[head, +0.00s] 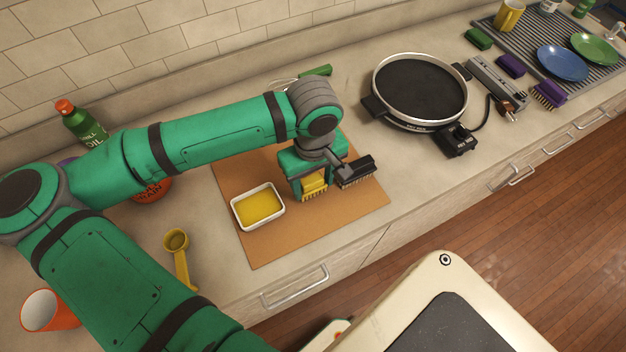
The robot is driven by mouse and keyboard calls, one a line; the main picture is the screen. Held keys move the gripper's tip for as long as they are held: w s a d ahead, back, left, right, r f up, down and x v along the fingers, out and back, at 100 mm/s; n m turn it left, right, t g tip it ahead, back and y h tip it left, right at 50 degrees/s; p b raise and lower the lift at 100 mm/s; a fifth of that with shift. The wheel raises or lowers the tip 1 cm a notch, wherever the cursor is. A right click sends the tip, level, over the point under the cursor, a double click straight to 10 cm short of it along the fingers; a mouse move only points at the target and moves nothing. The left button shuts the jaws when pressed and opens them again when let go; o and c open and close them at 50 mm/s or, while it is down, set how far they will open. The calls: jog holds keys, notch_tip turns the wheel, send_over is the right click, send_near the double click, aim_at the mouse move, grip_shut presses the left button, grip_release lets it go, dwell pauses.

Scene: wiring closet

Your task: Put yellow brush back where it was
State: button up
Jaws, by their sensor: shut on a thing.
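The yellow brush (314,183) shows just under my gripper (312,172), over the brown board. My gripper is shut on it, and the fingers and wrist hide its upper part. The bristles point down towards the board; I cannot tell whether they touch it. A white rectangular dish (258,208) with yellow liquid sits on the board (262,248), just left of the brush. A black piece with pale bristles (356,171) shows right beside my gripper; its contact with the gripper is unclear.
A round black pan (420,88) on a hot plate stands to the right. Purple (549,94) and green (478,39) brushes lie near the drying rack (490,22). A yellow scoop (180,262), an orange cup (48,310) and an oil bottle (82,122) are at left.

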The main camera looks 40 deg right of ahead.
jog(key=shift+f, duration=0.3)
jog(key=o, duration=1)
jog(key=o, duration=0.5)
jog(key=shift+o, duration=0.2)
jog(key=shift+r, duration=4)
